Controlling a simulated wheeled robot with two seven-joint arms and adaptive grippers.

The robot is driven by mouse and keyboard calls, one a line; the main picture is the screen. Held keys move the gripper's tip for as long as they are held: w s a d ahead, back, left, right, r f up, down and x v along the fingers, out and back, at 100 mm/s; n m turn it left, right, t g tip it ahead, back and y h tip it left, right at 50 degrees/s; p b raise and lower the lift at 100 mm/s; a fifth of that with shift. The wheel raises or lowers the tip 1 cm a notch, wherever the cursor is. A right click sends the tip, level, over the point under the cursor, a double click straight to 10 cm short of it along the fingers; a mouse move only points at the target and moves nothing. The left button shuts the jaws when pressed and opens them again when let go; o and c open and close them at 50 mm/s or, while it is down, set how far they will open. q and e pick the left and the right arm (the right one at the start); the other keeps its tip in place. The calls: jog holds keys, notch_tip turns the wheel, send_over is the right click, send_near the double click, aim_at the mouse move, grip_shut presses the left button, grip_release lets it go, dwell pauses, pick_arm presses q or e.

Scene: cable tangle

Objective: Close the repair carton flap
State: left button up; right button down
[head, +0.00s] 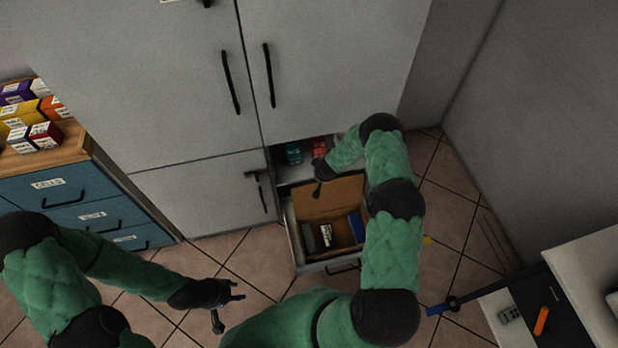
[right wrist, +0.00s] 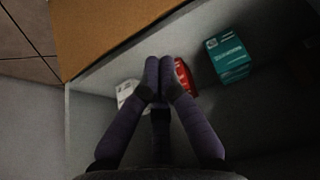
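The brown repair carton (head: 338,238) sits open in the pulled-out drawer (head: 291,236) at the bottom of the grey cabinet. Its flap (head: 340,196) stands raised at the back, and a brown panel (right wrist: 100,25) that looks like this flap fills the upper left of the right wrist view. My right gripper (head: 317,190) is beside the flap at its back left; in the right wrist view (right wrist: 159,80) its fingertips are together with nothing visible between them. My left gripper (head: 231,305) is open and empty above the floor, left of the drawer.
Behind the flap lie a teal box (head: 292,153) and a red item (head: 319,148); both show in the right wrist view, the teal box (right wrist: 229,55) right of the red item (right wrist: 185,76). A blue drawer unit (head: 75,205) stands left. A table (head: 560,300) stands right.

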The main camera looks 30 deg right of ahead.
pick_arm(q)
notch_tip(320, 180, down, 4)
jog(key=b, duration=0.3)
jog(key=shift+b, duration=0.35)
pick_arm(e)
jog(key=x, duration=0.9)
jog(key=shift+f, duration=0.25)
pick_arm(q)
jog(key=shift+d+r, duration=0.1)
jog(key=shift+d, duration=0.1)
pick_arm(e)
jog(key=shift+s+a+r, duration=0.1)
jog(key=shift+r, duration=0.05)
